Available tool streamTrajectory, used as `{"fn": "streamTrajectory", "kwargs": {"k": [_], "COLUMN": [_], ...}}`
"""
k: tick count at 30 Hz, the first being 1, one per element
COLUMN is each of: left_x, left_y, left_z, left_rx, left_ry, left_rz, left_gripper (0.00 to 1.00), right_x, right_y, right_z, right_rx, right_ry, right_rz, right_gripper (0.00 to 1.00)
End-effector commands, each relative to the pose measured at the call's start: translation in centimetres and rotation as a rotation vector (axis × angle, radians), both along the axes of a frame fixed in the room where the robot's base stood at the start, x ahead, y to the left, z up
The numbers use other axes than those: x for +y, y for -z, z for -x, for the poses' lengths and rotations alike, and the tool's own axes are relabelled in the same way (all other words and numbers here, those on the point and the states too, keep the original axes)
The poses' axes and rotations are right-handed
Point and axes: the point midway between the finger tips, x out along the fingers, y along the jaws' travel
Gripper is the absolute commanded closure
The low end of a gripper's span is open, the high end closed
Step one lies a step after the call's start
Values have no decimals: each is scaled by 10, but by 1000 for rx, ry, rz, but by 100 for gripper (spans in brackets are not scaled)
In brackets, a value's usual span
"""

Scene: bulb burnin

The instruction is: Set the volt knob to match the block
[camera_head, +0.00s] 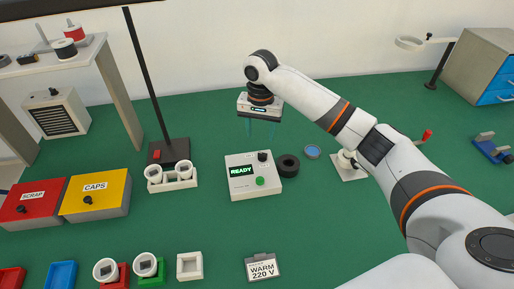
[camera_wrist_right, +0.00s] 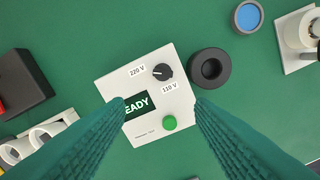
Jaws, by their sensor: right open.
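The white tester box (camera_head: 252,189) stands on the green table with READY on its screen (camera_wrist_right: 137,106). Its black volt knob (camera_wrist_right: 162,72) has a 220 V label to its left and a 110 V label below it. It also shows in the head view (camera_head: 262,156). A light mark is on the knob, but its exact direction is too small to tell. The grey block (camera_head: 262,257) at the front reads WARM 220 V. My right gripper (camera_head: 260,128) is open and empty above the box, fingers pointing down, apart from the knob. My left gripper is out of view.
A black ring (camera_head: 288,166) lies right of the box, close to the knob. A green button (camera_wrist_right: 169,123) is on the box. A white holder with bulbs (camera_head: 172,183) stands to the left, beside a black post (camera_head: 148,80). The table between box and block is clear.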

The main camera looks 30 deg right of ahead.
Motion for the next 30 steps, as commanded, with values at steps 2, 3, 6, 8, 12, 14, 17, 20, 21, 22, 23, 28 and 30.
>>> {"fn": "streamTrajectory", "kwargs": {"k": [2,3,6,8,12,14,17,20,21,22,23,28,30], "left_x": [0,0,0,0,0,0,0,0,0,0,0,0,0], "left_y": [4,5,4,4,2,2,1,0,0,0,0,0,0], "left_z": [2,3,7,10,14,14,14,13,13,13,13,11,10], "left_rx": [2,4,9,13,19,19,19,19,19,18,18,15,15], "left_ry": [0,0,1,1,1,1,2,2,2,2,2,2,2], "left_rz": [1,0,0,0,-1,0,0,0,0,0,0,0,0], "left_gripper": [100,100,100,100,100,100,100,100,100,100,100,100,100], "right_x": [-11,-13,-16,-16,-16,-16,-16,-16,-16,-16,-16,-16,-16], "right_y": [-10,-14,-13,-6,18,31,52,70,76,81,85,99,101], "right_z": [-6,-8,-9,-9,-8,-8,-8,-8,-8,-8,-8,-8,-8], "right_rx": [3,5,8,10,11,11,10,8,8,8,7,6,5], "right_ry": [56,73,93,95,93,93,92,91,90,91,91,90,90], "right_rz": [3,2,2,2,2,2,2,2,3,2,2,2,2], "right_gripper": [51,51,51,51,51,51,51,51,51,51,51,51,51]}}
